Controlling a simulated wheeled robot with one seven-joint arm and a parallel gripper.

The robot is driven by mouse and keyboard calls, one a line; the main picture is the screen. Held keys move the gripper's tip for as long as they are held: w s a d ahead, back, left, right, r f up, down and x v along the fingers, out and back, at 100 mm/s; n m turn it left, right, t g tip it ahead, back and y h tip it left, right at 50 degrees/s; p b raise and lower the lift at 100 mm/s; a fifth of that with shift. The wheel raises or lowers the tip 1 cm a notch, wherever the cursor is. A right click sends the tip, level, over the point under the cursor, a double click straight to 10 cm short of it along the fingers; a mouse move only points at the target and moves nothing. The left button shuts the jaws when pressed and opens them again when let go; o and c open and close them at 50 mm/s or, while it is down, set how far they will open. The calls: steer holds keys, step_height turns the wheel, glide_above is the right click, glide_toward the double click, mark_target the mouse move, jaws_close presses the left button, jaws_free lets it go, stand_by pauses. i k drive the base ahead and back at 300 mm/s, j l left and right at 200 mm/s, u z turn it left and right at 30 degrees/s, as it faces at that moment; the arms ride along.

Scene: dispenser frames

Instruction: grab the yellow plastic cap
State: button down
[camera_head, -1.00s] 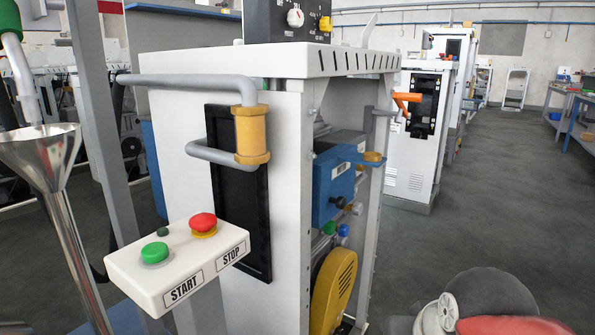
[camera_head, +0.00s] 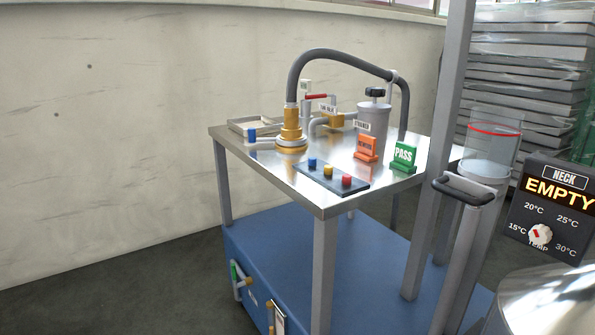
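A small yellow piece (camera_head: 328,172) sits on a dark flat plate (camera_head: 355,187) at the front of a metal-topped table (camera_head: 400,183). It stands in a row between a small blue piece (camera_head: 312,163) and a small red piece (camera_head: 347,182). It is too small to tell for sure that it is a plastic cap. My gripper is not in view.
On the table are a brass fitting (camera_head: 291,135) with a dark hose (camera_head: 345,57), a grey canister (camera_head: 372,123), an orange sign (camera_head: 366,148) and a green PASS sign (camera_head: 404,155). A grey post (camera_head: 446,110), clear cylinder (camera_head: 493,145) and EMPTY panel (camera_head: 552,208) stand right.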

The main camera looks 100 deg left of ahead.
mark_target(328, 169)
steer(key=u, duration=3.3)
steer(key=i+j, duration=0.1)
steer(key=j, duration=0.3)
steer(key=i, duration=0.05)
